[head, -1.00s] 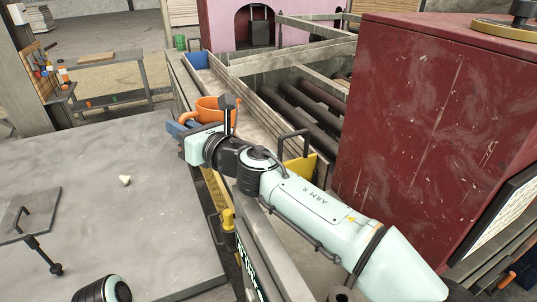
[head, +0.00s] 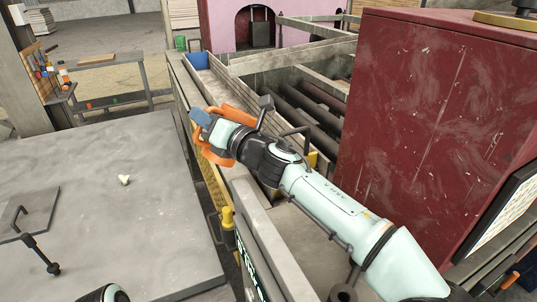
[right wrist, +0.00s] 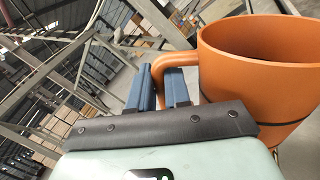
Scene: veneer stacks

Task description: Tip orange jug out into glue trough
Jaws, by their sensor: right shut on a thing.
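The orange jug (head: 238,114) is tilted over at the near side of the glue trough (head: 226,80), partly hidden by my right gripper (head: 203,118). My right gripper is shut on the jug's handle. In the right wrist view, the handle (right wrist: 170,62) passes between the blue fingers (right wrist: 159,88), and the jug (right wrist: 262,88) stands to their right with its open mouth showing. No contents or flow can be made out. The trough is long and pale inside, with a blue far end (head: 197,60) and a yellow near end. My left gripper is out of view.
A grey table (head: 110,200) fills the left, with a small pale lump (head: 124,180) on it. A dark red machine housing (head: 430,120) stands close on the right. Dark rollers (head: 305,105) lie beyond the trough. A thin black bracket (head: 300,132) rises near the arm.

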